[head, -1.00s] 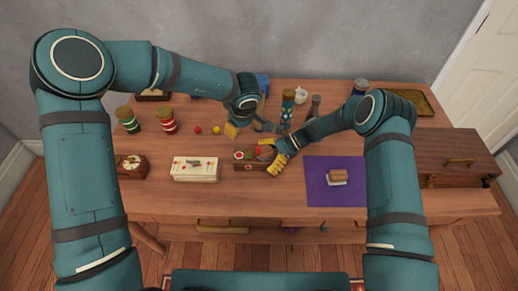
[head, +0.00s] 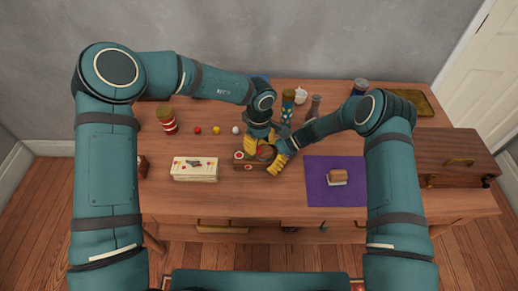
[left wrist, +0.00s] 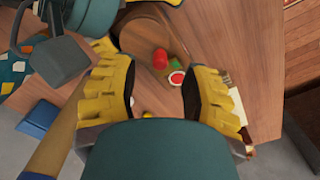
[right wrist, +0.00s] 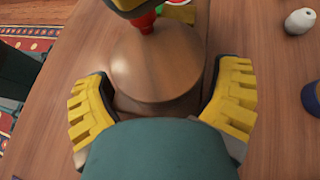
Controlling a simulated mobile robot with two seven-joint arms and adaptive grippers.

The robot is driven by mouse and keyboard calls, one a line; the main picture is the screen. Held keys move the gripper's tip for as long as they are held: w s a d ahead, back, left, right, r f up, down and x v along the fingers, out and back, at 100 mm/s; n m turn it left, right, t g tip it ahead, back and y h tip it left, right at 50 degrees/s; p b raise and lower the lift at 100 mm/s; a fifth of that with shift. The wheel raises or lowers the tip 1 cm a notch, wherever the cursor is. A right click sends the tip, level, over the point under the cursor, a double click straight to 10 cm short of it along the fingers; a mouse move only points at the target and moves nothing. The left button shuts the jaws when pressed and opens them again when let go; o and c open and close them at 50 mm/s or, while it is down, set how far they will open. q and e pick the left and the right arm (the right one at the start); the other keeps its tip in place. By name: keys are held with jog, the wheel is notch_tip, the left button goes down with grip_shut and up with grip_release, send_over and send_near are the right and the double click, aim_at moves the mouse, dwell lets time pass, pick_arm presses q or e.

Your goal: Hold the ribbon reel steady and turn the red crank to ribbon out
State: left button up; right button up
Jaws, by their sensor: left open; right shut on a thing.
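The ribbon reel (head: 265,153) is a round wooden drum on the table, partly hidden by my grippers in the head view. Its smooth round face (right wrist: 155,70) fills the middle of the right wrist view. My right gripper (head: 277,156) is shut on the reel, with one finger on each side. The red crank (left wrist: 160,59) shows a red knob beside the drum in the left wrist view, and also at the top of the right wrist view (right wrist: 145,22). My left gripper (head: 259,142) is open and empty close above the reel, its fingers to either side of the knob.
A box with round coloured spots (head: 243,166) lies beside the reel. A white decorated box (head: 195,169) is to the left, a purple mat (head: 320,192) to the right. Small balls (head: 216,130), a patterned bottle (head: 288,102) and a grey bottle (head: 314,105) stand behind.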

aim_at(259, 148)
pick_arm(q)
jog(key=shift+f, duration=1.9)
grip_shut()
